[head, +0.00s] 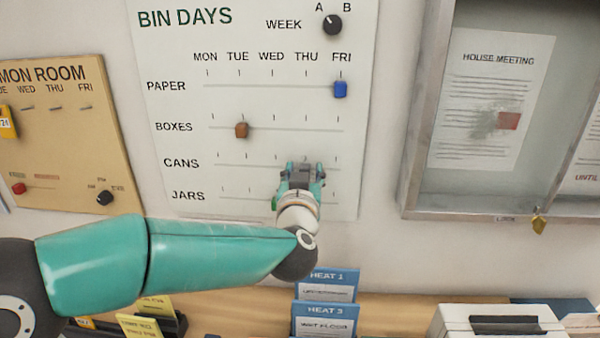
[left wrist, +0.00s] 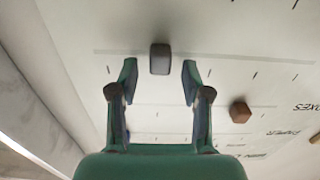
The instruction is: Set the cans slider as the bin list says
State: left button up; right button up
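The bin days board (head: 170,100) hangs on the wall in the head view. Its cans row runs below the boxes row, and my left gripper (head: 304,170) covers the cans knob there, near the Thursday tick. In the left wrist view the grey cans knob (left wrist: 160,58) sits on its track. My left gripper (left wrist: 158,80) is open around its line, one finger on each side, with gaps to both and the tips apart from the knob. My right gripper is not in view. No bin list is readable.
The blue paper knob (head: 341,89) stands at Friday and the brown boxes knob (head: 241,130) at Tuesday. A green knob (head: 275,203) shows partly behind my gripper on the jars row. The week dial (head: 332,25) is above. A glass-fronted notice case (head: 412,130) is at right.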

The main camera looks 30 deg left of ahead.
pick_arm(q)
jog(key=shift+s+d, duration=0.15)
jog(key=shift+s, duration=0.1)
jog(key=v, duration=1.1)
jog(key=shift+s, duration=0.2)
jog(key=shift+f, duration=0.1)
